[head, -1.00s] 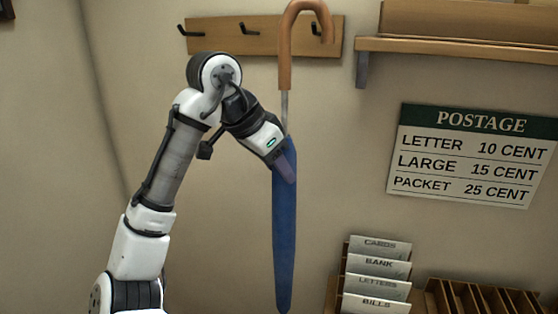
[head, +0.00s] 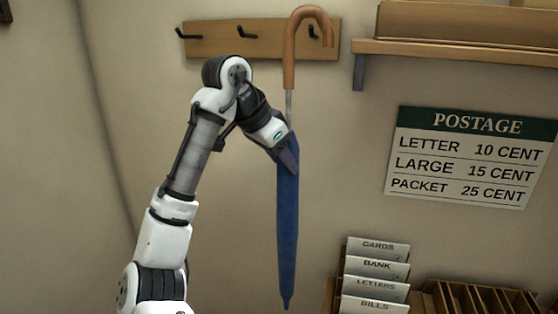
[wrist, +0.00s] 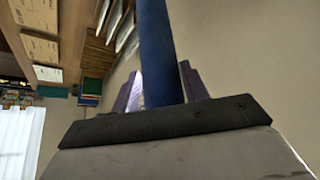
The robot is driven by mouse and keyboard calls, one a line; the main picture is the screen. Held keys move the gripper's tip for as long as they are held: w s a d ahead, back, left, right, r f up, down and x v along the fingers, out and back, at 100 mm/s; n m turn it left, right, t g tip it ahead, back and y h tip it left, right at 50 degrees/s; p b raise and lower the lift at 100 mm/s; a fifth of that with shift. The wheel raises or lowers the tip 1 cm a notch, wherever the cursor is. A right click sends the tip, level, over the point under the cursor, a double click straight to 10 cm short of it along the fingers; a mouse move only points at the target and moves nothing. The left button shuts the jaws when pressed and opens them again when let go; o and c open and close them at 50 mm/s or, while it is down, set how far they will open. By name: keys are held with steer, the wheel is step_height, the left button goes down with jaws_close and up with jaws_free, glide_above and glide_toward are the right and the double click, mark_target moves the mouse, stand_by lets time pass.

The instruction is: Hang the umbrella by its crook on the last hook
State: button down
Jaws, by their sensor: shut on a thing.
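The umbrella (head: 287,225) is blue with a tan crook handle (head: 290,60), and hangs upright with its tip down. My gripper (head: 288,158) is shut on the upper part of its blue canopy. In the wrist view the blue shaft of the umbrella (wrist: 160,50) runs between the two purple fingers (wrist: 162,92). The hook rail (head: 220,40) is a wooden board on the wall with dark hooks. The last hook (head: 314,34) at the right shows inside the crook's opening in the head view. The crook's bend is above it in the picture; I cannot tell the depth between them.
A wooden shelf (head: 450,50) with a bracket is on the wall to the right of the rail. A postage sign (head: 465,155) hangs below it. A rack of labelled files (head: 375,275) stands at the lower right.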

steer(key=w+d+f, duration=0.1)
steer(key=w+f, duration=0.1)
steer(key=w, duration=0.3)
steer(key=shift+w, duration=0.3)
stand_by(0.4)
steer(key=shift+f, duration=0.1)
stand_by(0.5)
